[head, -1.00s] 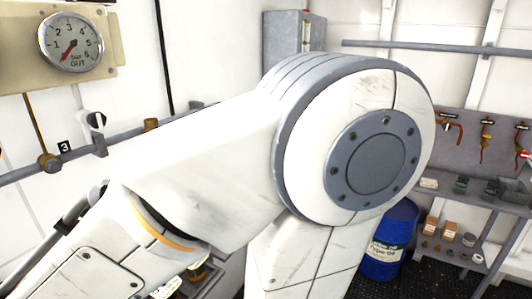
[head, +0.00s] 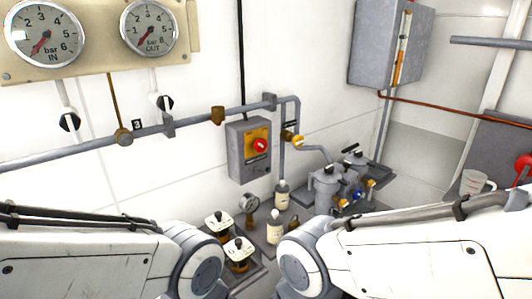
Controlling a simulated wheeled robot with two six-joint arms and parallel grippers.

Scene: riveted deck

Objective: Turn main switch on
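The main switch is a red rotary knob (head: 260,146) on a yellow plate, on the front of a grey box (head: 236,160) fixed to the white wall. It is near the middle of the head view, below a grey pipe. The knob's exact setting is too small to read. My two arms come in from the lower left and lower right, and their joints meet the bottom edge below the switch. Both grippers are out of view. Nothing is seen touching the knob.
Below the switch are bottles (head: 274,228), a small gauge (head: 249,204) and yellow-black parts (head: 239,252). Grey filter housings (head: 328,186) stand to the right. Two pressure gauges (head: 148,28) hang upper left. A grey cabinet (head: 380,45) is upper right. The wall around the switch is partly clear.

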